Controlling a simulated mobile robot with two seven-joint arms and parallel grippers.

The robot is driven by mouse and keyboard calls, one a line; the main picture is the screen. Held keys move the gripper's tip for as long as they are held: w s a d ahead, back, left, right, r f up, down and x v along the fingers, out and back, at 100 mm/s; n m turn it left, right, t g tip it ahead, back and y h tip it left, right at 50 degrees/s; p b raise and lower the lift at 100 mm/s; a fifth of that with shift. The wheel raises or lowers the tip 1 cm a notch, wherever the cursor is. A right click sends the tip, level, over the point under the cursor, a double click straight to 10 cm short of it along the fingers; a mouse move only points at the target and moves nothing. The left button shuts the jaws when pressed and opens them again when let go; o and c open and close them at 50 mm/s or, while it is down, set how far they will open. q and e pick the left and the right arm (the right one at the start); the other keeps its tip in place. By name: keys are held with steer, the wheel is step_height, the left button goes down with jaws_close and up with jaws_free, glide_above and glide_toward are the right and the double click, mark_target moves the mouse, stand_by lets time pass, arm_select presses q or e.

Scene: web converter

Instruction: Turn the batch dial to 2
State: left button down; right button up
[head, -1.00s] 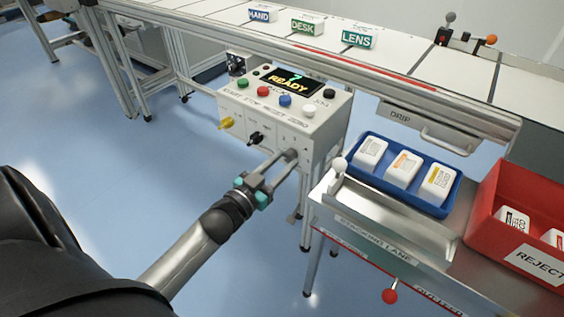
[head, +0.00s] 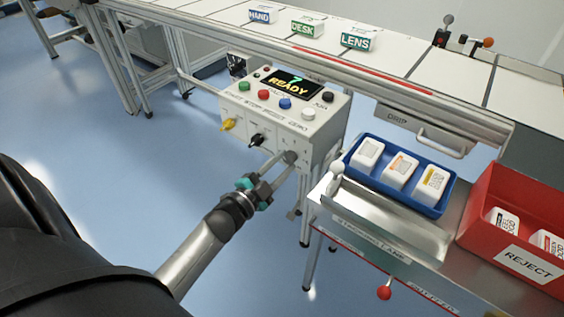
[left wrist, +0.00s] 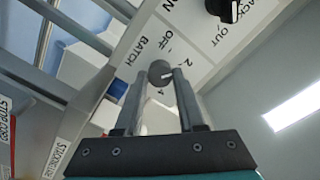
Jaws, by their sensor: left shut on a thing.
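The batch dial (head: 290,157) is a small grey round knob low on the front of the white control box (head: 318,135). My left gripper (head: 284,160) reaches it from the lower left, fingers closed on the knob. In the left wrist view the dial (left wrist: 158,69) sits between the fingertips of my left gripper (left wrist: 167,78). A white pointer mark on it points to the right of the picture. The labels BATCH, OFF, 2 and 4 show around it, partly covered by the fingers, so the exact setting is hard to tell. My right gripper is not in view.
A black switch (head: 257,140) and a yellow switch (head: 228,124) are left of the dial. The box's display (head: 291,84) reads READY. A blue tray (head: 437,209) with white packs and a red REJECT bin (head: 482,234) stand to the right. Open floor lies left.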

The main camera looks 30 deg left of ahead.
arm_select(q)
steer(key=shift+m, duration=0.6)
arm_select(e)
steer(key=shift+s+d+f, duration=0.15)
arm_select(q)
steer(key=c, duration=0.5)
jaws_free()
steer(key=shift+s, duration=0.15)
steer(key=shift+s, duration=0.35)
steer(key=s+a+p, duration=0.1)
steer(key=s+p, duration=0.2)
steer(key=s, duration=1.1)
steer(key=shift+s, duration=0.15)
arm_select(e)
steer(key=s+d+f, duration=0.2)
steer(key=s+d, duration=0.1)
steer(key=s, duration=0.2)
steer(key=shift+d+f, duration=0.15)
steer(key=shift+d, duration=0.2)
arm_select(q)
steer(key=shift+a+f, duration=0.1)
